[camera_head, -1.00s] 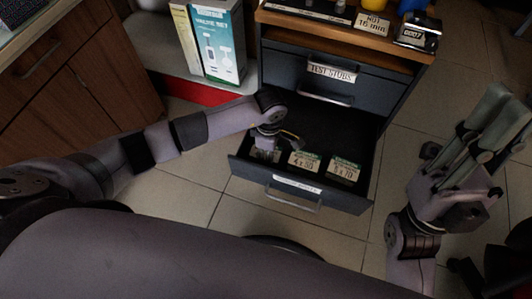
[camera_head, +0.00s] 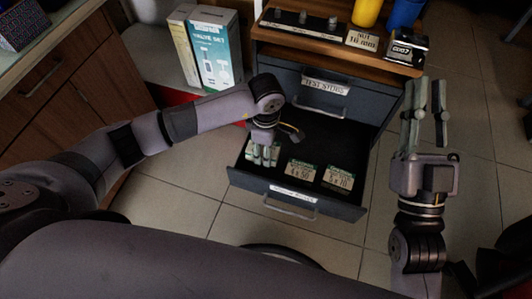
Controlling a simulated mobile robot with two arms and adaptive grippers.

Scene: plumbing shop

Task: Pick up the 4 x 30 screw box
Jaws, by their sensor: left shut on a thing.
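My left gripper (camera_head: 265,156) reaches down into the open drawer and is shut on the leftmost screw box (camera_head: 252,157). The fingers cover most of that box and its label cannot be read. To its right in the drawer stand a box marked 4 x 50 (camera_head: 299,173) and a box that seems marked 5 x 70 (camera_head: 339,179), both with green and cream labels. My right gripper (camera_head: 426,110) is empty and open, fingers pointing up, to the right of the drawer cabinet.
The drawer (camera_head: 292,198) is pulled out, with dark bare floor behind the boxes. A shut drawer marked TEST STUBS (camera_head: 324,87) is above it. Valve set boxes (camera_head: 213,53) stand on a shelf at left. Tiled floor is open in front.

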